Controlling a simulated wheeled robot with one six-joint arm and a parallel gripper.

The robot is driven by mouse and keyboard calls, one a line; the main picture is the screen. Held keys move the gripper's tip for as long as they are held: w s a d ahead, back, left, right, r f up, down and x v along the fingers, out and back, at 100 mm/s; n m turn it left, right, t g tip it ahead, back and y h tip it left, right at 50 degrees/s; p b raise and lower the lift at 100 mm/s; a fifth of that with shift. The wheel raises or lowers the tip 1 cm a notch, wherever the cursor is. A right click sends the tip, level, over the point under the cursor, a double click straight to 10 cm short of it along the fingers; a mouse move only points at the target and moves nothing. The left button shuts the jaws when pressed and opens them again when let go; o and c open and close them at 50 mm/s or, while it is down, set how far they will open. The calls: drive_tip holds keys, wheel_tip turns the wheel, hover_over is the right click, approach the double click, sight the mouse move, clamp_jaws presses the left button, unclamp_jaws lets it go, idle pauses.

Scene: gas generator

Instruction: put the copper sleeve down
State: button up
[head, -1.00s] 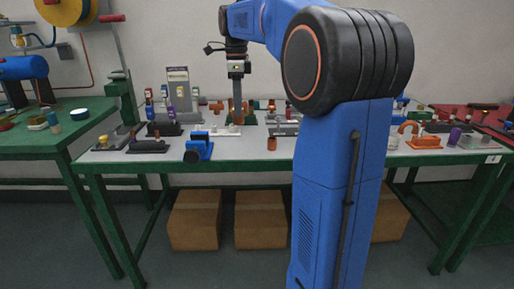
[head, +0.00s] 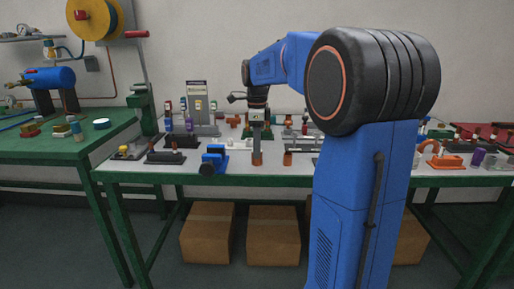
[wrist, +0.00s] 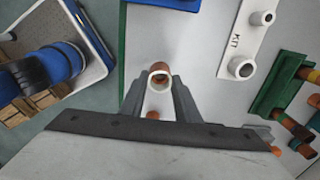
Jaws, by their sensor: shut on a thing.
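The copper sleeve (wrist: 160,75) is between my gripper's fingers (wrist: 160,98) in the wrist view, its open round end showing. In the head view my gripper (head: 257,148) points straight down over the front part of the table, and the copper sleeve (head: 257,159) shows upright at its fingertips. My gripper is shut on it. The sleeve's lower end is at or very near the white tabletop (head: 140,170); I cannot tell whether it touches.
Another copper piece (head: 288,158) stands close to the right of my gripper. A blue vise (head: 213,160) is to the left. A white plate with two grey sockets (wrist: 245,40) and a green fixture with copper pipes (wrist: 280,85) lie nearby. Cardboard boxes (head: 273,235) are below the table.

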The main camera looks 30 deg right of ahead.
drive_tip(key=shift+f, duration=0.1)
drive_tip(key=o, duration=1)
drive_tip(key=shift+o, duration=0.2)
wheel_tip(320, 180, up, 12)
drive_tip(key=s+a+f+n+t, duration=0.1)
drive_tip(key=s+a+f+n, duration=0.4)
drive_tip(key=s, duration=0.5)
drive_tip(key=s+a+f+n+t, duration=0.2)
drive_tip(key=s+a+f+n, duration=0.3)
drive_tip(key=s+f+n, duration=0.5)
drive_tip(key=s+a+f+n+t, duration=0.1)
drive_tip(key=s+a+f+n, duration=0.5)
drive_tip(key=s+n, duration=0.3)
drive_tip(key=shift+s+f+n+t, duration=0.4)
drive_tip(key=shift+s+f, duration=0.2)
drive_tip(key=shift+f, duration=0.25)
drive_tip(key=shift+d, duration=0.1)
